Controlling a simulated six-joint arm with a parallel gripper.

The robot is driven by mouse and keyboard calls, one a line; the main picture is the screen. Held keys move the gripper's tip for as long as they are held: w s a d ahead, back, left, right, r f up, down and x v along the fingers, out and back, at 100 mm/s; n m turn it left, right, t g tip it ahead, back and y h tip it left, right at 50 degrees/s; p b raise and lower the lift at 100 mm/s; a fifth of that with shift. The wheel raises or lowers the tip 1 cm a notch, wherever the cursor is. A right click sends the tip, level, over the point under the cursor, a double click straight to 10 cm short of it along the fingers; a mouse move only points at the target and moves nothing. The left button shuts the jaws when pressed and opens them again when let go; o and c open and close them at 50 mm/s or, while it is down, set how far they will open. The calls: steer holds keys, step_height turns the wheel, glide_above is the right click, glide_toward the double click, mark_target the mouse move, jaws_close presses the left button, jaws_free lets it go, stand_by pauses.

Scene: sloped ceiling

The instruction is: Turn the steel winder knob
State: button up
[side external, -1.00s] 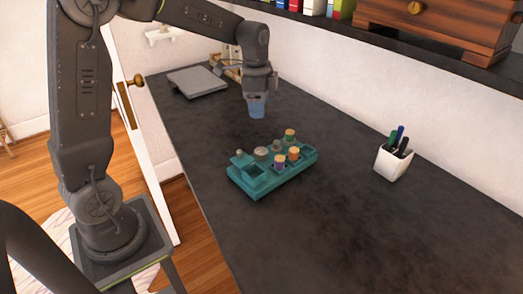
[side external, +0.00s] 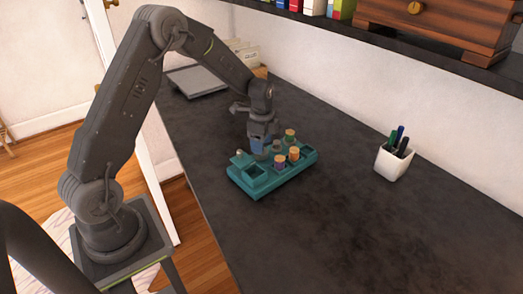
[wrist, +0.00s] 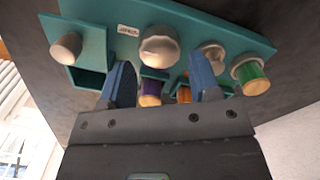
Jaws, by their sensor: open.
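A teal sewing holder (side external: 262,190) sits on the dark worktop. In the wrist view its large round metal knob (wrist: 159,47) lies near the middle, between and beyond my blue fingertips. A smaller metal knob (wrist: 67,47) is at the left end above an open square bin, and a grey metal piece (wrist: 210,56) is to the right. I cannot tell from labels which is the winder knob. My gripper (side external: 260,152) points down over the holder, open. It also shows in the wrist view (wrist: 159,66). In the side view it mostly hides the large knob.
Purple (side external: 280,163), orange (side external: 294,155) and green (side external: 290,136) thread spools stand in the holder close to my fingers. A white pen cup (side external: 391,163) is to the right. A flat grey item (side external: 197,80) lies at the back left. The front worktop is clear.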

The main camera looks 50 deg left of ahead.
steer(key=shift+f, duration=1.7)
steer(key=c, duration=0.7)
steer(key=shift+o, duration=0.2)
